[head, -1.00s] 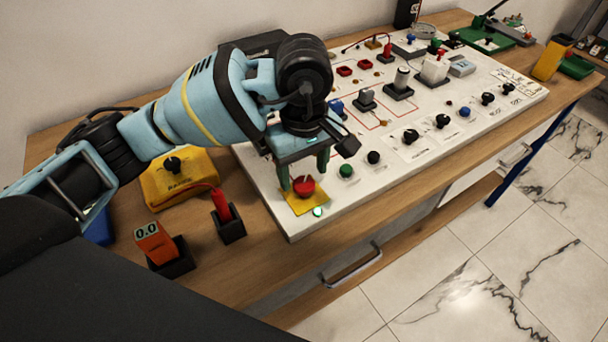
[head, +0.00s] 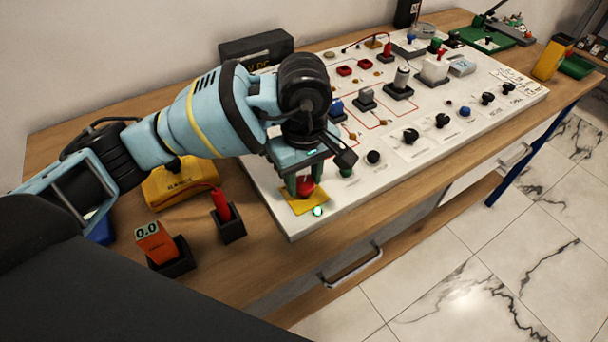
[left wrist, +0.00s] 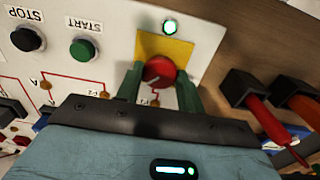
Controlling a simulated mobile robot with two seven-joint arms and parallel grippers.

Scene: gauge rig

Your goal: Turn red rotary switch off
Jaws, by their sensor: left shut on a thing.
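The red rotary switch (head: 305,186) sits on a yellow plate (head: 301,205) at the near left corner of the white panel. It also shows in the left wrist view (left wrist: 158,70), with a pale mark on its face. My left gripper (head: 304,184) is over it from above, its green fingers on either side of the knob and shut on it. The fingers also flank the knob in the left wrist view (left wrist: 160,88). A small lamp (head: 317,211) beside the yellow plate glows green-white. My right gripper is not in view.
The white panel (head: 470,135) carries several other knobs and buttons, with a green button (head: 346,172) close by. A red probe in a black holder (head: 229,228) and an orange meter (head: 155,241) stand to the left on the wooden table.

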